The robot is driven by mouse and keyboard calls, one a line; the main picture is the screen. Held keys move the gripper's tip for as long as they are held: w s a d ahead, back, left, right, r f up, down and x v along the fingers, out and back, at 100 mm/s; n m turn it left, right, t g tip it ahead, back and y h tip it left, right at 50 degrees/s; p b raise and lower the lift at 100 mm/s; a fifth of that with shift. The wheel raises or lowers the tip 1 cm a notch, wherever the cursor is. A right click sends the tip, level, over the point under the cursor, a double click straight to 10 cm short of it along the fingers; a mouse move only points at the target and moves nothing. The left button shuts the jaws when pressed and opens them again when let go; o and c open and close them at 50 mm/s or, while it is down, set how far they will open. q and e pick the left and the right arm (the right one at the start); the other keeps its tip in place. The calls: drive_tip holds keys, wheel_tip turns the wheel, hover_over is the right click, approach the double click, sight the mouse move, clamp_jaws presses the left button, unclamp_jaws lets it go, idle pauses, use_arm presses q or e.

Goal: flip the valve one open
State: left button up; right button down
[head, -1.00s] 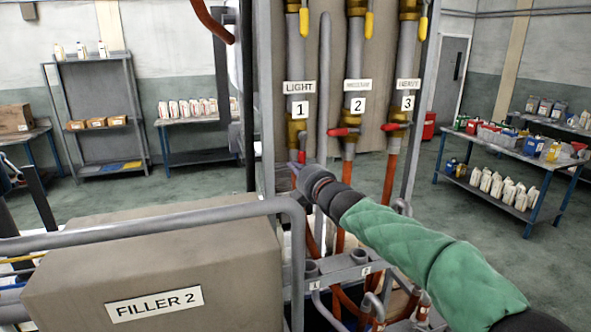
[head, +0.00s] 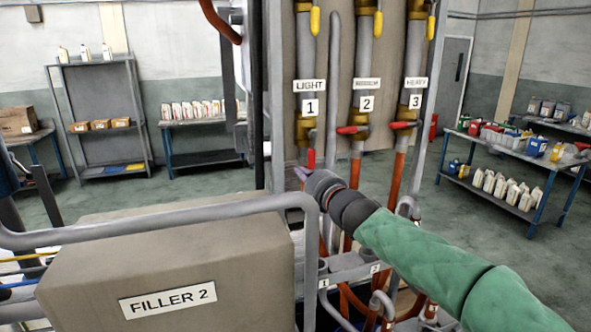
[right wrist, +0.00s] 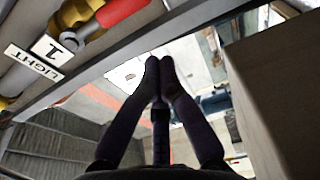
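Valve one is a brass valve (head: 304,130) under the LIGHT and 1 labels, on the left pipe. Its red handle (head: 311,158) hangs downward, roughly in line with the pipe. In the right wrist view the handle (right wrist: 122,10) is at the top left, beside the brass body. My right gripper (head: 302,173) is just below and left of the handle; a gap shows between its fingers and the handle in the wrist view. Its two dark fingertips (right wrist: 160,68) are together with nothing visible between them. My left gripper is out of view.
Valves two (head: 353,130) and three (head: 402,125) have red handles turned sideways. A grey pipe rail (head: 170,217) and the FILLER 2 box (head: 170,265) stand in front on the left. A metal frame upright (head: 277,100) rises left of valve one.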

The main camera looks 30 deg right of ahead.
drive_tip(key=s, duration=0.2)
drive_tip(key=s+a, duration=0.1)
drive_tip(key=s, duration=0.1)
drive_tip(key=shift+s+p, duration=0.15)
drive_tip(key=shift+p, duration=0.15)
idle(0.4)
